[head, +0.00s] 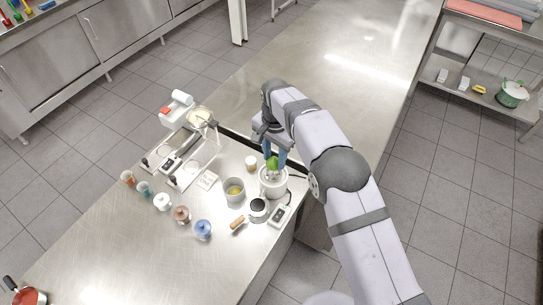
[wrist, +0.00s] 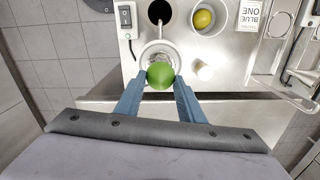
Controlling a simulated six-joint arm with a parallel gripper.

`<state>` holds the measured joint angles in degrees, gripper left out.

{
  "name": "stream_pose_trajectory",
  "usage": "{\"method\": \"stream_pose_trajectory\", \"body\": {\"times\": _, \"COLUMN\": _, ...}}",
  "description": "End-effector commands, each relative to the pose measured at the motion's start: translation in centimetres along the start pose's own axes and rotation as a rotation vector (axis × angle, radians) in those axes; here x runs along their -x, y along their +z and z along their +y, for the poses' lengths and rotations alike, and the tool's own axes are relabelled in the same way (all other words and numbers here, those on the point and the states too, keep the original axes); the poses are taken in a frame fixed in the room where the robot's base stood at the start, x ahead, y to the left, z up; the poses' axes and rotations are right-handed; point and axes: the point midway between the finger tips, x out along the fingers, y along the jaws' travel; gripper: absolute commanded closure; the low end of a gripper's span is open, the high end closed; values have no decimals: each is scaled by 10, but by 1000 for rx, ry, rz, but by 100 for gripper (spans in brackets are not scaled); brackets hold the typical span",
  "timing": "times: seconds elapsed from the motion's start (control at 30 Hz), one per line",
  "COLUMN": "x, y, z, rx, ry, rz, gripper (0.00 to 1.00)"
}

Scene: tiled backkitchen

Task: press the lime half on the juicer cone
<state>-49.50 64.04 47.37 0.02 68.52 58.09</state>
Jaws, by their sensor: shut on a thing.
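The green lime half (head: 272,163) is between the blue fingers of my gripper (head: 276,156) in the head view. It also shows in the wrist view (wrist: 160,76), with my gripper (wrist: 160,88) shut on it. The white juicer (head: 273,184) stands directly below the lime in the head view. In the wrist view the juicer's round bowl (wrist: 158,49) shows just beyond the lime. The lime hides the cone, so I cannot tell whether they touch.
A metal pot (head: 234,190) with a yellow fruit (wrist: 203,19) inside stands beside the juicer. A small cream cylinder (head: 251,162) is close behind. A wooden-handled tool (head: 238,223), a switch box (head: 280,215) and several small jars crowd the counter. The counter's far part (head: 330,50) is clear.

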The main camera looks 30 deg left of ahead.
Motion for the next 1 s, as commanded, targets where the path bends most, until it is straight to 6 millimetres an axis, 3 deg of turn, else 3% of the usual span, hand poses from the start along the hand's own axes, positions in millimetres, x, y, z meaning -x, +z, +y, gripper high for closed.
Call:
{"method": "stream_pose_trajectory", "body": {"times": 0.7, "x": -36, "y": 0, "z": 0, "rx": 0, "ry": 1, "rz": -1, "gripper": 81}}
{"method": "stream_pose_trajectory", "body": {"times": 1.0, "x": -41, "y": 0, "z": 0, "rx": 0, "ry": 0, "rz": 0, "gripper": 81}}
